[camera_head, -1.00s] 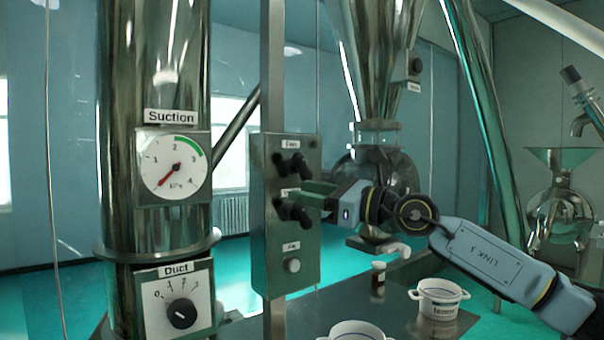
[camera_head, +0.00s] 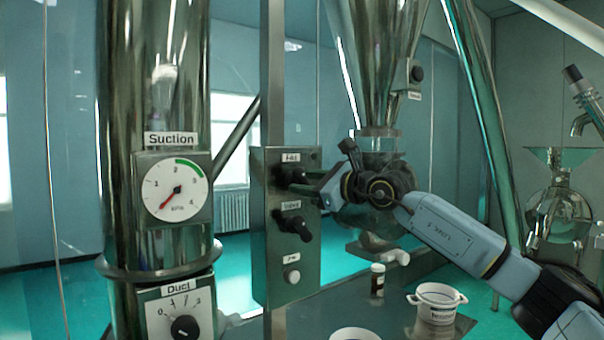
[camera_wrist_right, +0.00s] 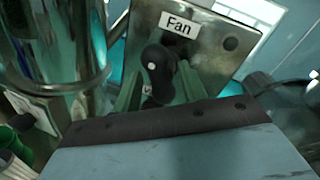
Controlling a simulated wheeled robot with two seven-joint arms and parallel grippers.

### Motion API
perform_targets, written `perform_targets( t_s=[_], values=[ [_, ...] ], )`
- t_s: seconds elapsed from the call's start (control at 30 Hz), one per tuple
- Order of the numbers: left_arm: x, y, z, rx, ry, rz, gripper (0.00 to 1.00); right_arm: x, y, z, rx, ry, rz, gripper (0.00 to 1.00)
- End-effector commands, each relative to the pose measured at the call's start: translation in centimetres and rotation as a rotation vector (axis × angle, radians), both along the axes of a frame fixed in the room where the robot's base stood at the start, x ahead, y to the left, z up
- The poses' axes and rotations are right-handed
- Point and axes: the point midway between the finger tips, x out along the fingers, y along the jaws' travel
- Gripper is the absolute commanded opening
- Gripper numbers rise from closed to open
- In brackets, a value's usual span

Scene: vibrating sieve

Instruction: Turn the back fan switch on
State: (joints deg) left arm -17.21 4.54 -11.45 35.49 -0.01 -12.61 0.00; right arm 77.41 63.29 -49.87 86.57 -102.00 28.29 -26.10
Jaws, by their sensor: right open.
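The fan switch (camera_head: 290,174) is a black knob under the "Fan" label at the top of the grey control box (camera_head: 260,240). It also shows in the right wrist view (camera_wrist_right: 155,66), with its handle toward the camera. My right gripper (camera_head: 308,186) is open at the fan switch. In the right wrist view its two green fingers (camera_wrist_right: 157,88) stand on either side of the black knob; contact cannot be told. The gripper partly hides the knob in the head view. My left gripper is not in view.
The black valve switch (camera_head: 297,229) sits just below the fan switch, with a pale button (camera_head: 291,275) lower down. A steel column with a suction gauge (camera_head: 175,189) stands left. A white pot (camera_head: 437,304) and a small brown bottle (camera_head: 377,280) stand on the table.

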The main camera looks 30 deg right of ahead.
Motion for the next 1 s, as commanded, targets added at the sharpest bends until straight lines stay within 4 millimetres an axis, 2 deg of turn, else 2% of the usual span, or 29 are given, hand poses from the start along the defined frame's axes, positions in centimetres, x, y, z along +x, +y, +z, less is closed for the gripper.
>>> perform_targets(
  t_s=[0.2, 0.47, 0.57, 0.8, 1.0],
  values=[
    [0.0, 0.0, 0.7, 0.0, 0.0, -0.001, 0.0, 1.5, 0.5, 0.0, 0.0, 0.001, 0.0, 0.42],
    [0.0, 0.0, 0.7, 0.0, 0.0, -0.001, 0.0, 1.7, 0.5, -0.1, 0.0, 0.001, 0.0, 0.42],
    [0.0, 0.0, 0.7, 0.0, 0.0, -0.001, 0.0, 1.6, 0.5, -0.1, 0.0, 0.001, 0.0, 0.32],
    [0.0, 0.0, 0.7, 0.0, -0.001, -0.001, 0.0, 1.6, 0.5, -0.1, 0.001, 0.0, 0.0, 0.0],
    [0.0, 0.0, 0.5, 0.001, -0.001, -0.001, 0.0, 1.6, 0.5, -0.1, 0.011, 0.001, 0.0, 0.0]
  ],
)
